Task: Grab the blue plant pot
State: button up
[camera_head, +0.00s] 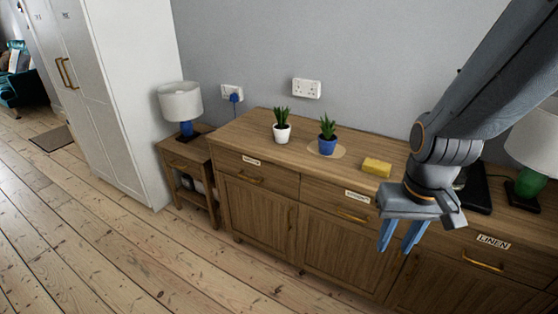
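The blue plant pot (327,146) holds a green spiky plant and stands upright on a round light mat (340,153) on the wooden sideboard (253,132). A white pot (282,134) with a similar plant stands to its left. My gripper (402,249) points down in front of the sideboard, to the right of the blue pot and apart from it. Its two blue fingers are spread with a gap between them, and nothing shows between them.
A yellow sponge-like block (377,167) lies right of the blue pot. A dark object (477,190) and a green-based lamp (527,186) stand farther right, partly behind my arm. A white-shaded lamp (181,103) stands on a side table (184,153). Floorboards at left are clear.

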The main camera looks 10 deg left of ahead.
aim_at(327, 141)
jog(key=u, duration=0.15)
jog(key=i, duration=0.6)
jog(key=u, duration=1.9)
jog(key=i, duration=1.15)
jog(key=z, duration=3.4)
jog(key=i, duration=0.5)
jog(key=u, duration=0.05)
